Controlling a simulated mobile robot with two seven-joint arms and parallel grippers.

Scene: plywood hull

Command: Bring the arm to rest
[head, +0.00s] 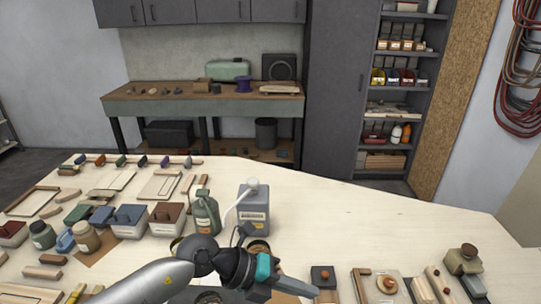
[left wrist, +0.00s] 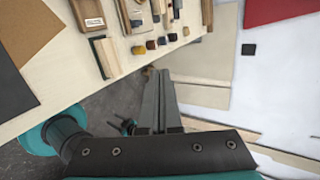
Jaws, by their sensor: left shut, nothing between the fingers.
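My left arm (head: 150,281) comes in from the lower left in the head view. Its dark gripper (head: 312,290) with a teal band points right and down, above the near part of the light wooden table (head: 370,215). In the left wrist view the two long grey fingers (left wrist: 157,75) lie together, shut and empty. There they show over grey floor just beside the table's edge (left wrist: 95,108).
A green bottle (head: 206,215) and a grey jug (head: 254,210) stand just behind my left gripper. Boxes, jars and wooden pieces crowd the table's left side. Small wooden items (head: 387,283) lie at the front right. The table's right middle is clear. A workbench (head: 200,105) stands behind.

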